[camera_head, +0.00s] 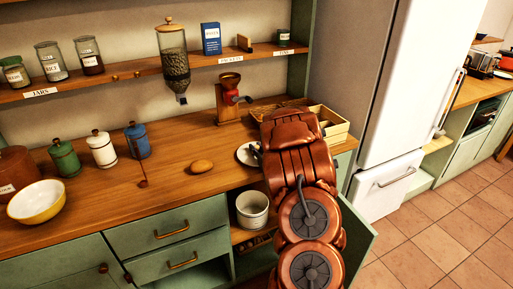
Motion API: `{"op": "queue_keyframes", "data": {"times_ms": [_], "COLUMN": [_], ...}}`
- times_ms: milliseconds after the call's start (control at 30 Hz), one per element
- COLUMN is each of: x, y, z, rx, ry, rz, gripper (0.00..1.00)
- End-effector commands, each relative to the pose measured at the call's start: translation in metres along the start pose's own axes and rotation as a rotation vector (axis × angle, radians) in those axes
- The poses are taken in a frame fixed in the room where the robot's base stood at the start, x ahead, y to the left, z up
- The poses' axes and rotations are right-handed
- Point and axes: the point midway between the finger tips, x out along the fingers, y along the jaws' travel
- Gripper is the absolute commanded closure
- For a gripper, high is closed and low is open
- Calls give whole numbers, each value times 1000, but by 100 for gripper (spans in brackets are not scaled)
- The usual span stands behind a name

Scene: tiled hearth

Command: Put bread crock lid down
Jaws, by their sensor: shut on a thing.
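My copper-brown arm rises from the bottom right and hides most of my gripper (257,149); only a small grey part shows at the arm's left edge. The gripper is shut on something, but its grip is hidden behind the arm. A pale round disc (245,156) shows beside that grey part, partly covered by my arm. I cannot tell whether it is the bread crock lid, or whether it touches the counter. A brown labelled crock (14,172) stands at the counter's left end, cut off by the picture edge. I cannot make out whether its top is covered.
The wooden counter (200,142) has bare room around a bread roll (202,167). A yellow bowl (37,203), green, white and blue canisters (137,141) and a grinder (230,102) stand on it. A wooden box (334,128) is behind my arm. A fridge (405,90) stands right.

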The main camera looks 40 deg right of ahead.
Motion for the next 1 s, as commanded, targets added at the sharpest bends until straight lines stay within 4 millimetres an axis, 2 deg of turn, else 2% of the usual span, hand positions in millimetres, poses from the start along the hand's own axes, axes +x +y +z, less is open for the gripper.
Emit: {"op": "queue_keyframes", "data": {"times_ms": [367,400,600,1000], "x": [1,0,0,-1], "y": [0,0,0,0], "z": [3,2,2,-1], "rx": [-1,-1,-1,-1], "ry": [2,2,2,1], "rz": [1,1,1,1], "gripper": [100,75,54,54]}}
